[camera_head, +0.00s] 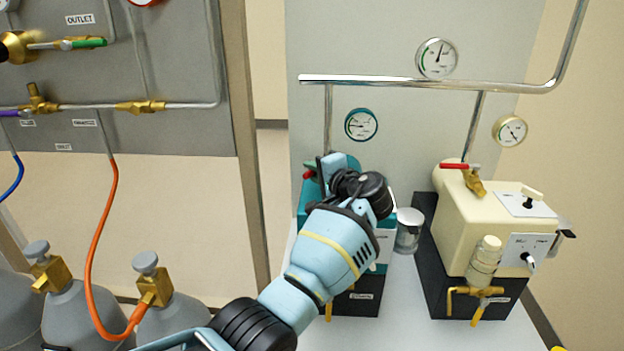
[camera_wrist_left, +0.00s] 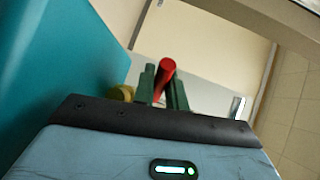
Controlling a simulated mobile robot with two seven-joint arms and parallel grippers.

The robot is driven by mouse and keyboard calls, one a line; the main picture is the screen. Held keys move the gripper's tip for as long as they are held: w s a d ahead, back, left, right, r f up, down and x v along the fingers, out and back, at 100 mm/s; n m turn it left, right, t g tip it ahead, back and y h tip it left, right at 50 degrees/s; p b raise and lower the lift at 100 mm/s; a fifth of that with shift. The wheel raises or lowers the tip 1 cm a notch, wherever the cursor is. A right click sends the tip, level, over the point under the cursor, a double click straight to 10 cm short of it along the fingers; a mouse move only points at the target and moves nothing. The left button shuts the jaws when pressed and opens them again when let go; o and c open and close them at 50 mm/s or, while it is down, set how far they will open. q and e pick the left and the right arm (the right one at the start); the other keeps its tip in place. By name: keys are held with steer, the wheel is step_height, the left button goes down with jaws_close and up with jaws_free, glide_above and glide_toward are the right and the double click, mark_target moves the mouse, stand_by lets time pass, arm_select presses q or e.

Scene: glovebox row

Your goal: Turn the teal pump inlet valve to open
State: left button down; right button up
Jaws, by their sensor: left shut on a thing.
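The teal pump (camera_head: 303,212) stands on the bench behind my left arm, which hides most of it. Its body fills the left of the left wrist view (camera_wrist_left: 55,60). My left gripper (camera_head: 309,170) is at the pump's upper left. In the left wrist view its green fingers (camera_wrist_left: 163,90) are shut on the red inlet valve handle (camera_wrist_left: 165,67), whose end sticks out past them. A brass part (camera_wrist_left: 122,93) shows beside the fingers. The handle's exact angle to the pipe cannot be told. My right gripper is not in view.
A cream pump (camera_head: 465,225) with a red-handled valve (camera_head: 461,166) stands at the right. A metal cup (camera_head: 409,230) sits between the pumps. A chrome pipe (camera_head: 375,82) runs above. Gas cylinders (camera_head: 172,325) with an orange hose (camera_head: 93,262) are at the lower left.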

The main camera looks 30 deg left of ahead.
arm_select(q)
steer(key=shift+d+n+g+y+b, duration=0.4)
steer(key=shift+n+g+b, duration=0.35)
steer(key=shift+g, duration=0.15)
steer(key=c, duration=1.4)
jaws_free()
steer(key=shift+c, duration=0.2)
